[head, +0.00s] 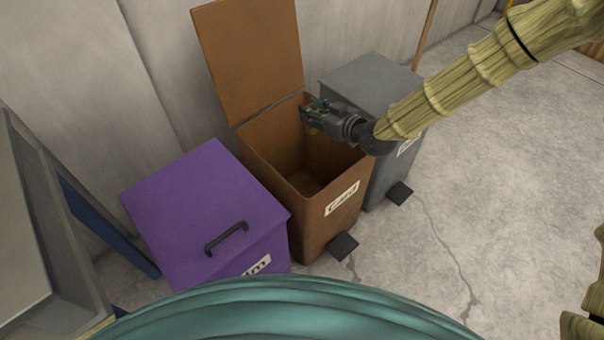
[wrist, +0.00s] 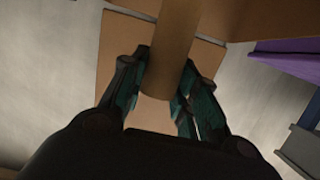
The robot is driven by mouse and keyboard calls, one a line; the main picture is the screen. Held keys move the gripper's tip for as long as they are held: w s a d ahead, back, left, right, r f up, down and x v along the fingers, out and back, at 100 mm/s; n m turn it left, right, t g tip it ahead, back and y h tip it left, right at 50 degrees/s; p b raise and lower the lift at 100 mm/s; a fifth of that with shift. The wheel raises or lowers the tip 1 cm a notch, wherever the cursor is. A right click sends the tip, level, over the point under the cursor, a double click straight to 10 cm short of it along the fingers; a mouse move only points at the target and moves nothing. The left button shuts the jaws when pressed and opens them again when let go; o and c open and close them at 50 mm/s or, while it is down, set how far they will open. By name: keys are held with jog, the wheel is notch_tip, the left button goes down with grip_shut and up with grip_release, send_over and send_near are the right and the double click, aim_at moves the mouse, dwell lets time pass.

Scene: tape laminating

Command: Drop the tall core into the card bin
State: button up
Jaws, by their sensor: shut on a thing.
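The card bin (head: 315,229) is a brown bin labelled "Card" in the middle of the head view. Its lid (head: 250,57) stands open against the wall, and its inside looks empty as far as I can see. My gripper (head: 311,113) is over the bin's opening, near its back right side. In the wrist view my gripper (wrist: 160,88) is shut on the tall core (wrist: 169,45), a brown cardboard tube that runs up out of the picture between the fingers. In the head view the core is mostly hidden by the gripper.
A purple bin (head: 190,210) with a shut lid and a black handle stands left of the card bin. A grey bin (head: 365,75) with a shut lid stands on its right. Pedals stick out in front of the brown and grey bins. The concrete floor (head: 510,170) to the right is clear.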

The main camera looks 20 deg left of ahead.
jog(key=shift+f+b, duration=2.1)
jog(key=shift+f, duration=0.9)
jog(key=o, duration=0.9)
jog(key=shift+r, duration=5.05)
